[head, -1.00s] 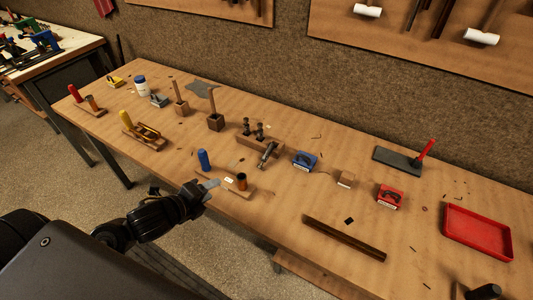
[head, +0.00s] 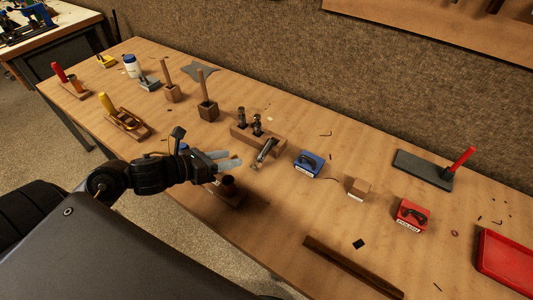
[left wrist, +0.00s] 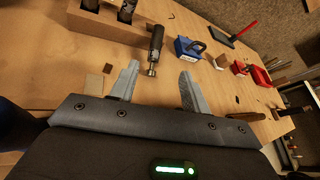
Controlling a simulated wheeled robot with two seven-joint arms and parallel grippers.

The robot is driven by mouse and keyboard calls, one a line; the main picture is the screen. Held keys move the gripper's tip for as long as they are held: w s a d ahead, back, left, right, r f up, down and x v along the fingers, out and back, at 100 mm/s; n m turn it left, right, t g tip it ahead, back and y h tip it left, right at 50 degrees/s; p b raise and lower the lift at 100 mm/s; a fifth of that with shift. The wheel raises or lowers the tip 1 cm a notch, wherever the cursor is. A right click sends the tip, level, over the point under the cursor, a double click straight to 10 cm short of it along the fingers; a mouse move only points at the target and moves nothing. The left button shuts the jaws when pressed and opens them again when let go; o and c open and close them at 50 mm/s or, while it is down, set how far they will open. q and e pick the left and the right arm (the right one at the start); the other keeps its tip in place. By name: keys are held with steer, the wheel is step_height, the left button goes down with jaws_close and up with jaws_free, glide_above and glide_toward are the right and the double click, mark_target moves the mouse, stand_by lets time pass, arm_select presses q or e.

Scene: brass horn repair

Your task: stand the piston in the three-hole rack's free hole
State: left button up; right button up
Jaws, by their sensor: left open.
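The three-hole rack (head: 270,143) is a wooden block near the middle of the bench. Two dark pistons (head: 241,117) stand in its left and middle holes. A metal-and-dark piston (head: 264,152) lies slanted at the front of the rack's right end; whether it touches the rack is unclear. My left gripper (head: 234,159) is open and empty, just left of and in front of this piston. In the left wrist view the loose piston (left wrist: 155,50) shows just beyond the gap between the open fingers (left wrist: 159,72), with the rack (left wrist: 90,20) at upper left. My right gripper is not in view.
A board with a copper-coloured cup (head: 228,184) stands below my left gripper. A blue block (head: 308,164), a small wooden block (head: 358,188) and a red block (head: 411,214) stand to the right. A dark bar (head: 350,267) lies along the front; bench between is mostly clear.

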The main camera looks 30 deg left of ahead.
mark_target(261, 152)
arm_select(q)
steer(key=shift+w+f, duration=0.3)
steer(key=shift+f, duration=0.25)
steer(key=shift+w, duration=0.3)
steer(key=x, duration=0.4)
steer(key=shift+w+d+f+p, duration=0.15)
steer(key=shift+w+p, duration=0.05)
steer(key=shift+p, duration=0.1)
steer(key=shift+w+d+f, duration=0.1)
steer(key=shift+w+d, duration=0.1)
steer(key=shift+w, duration=0.05)
steer(key=x, duration=0.5)
steer(key=shift+p, duration=0.4)
jaws_close()
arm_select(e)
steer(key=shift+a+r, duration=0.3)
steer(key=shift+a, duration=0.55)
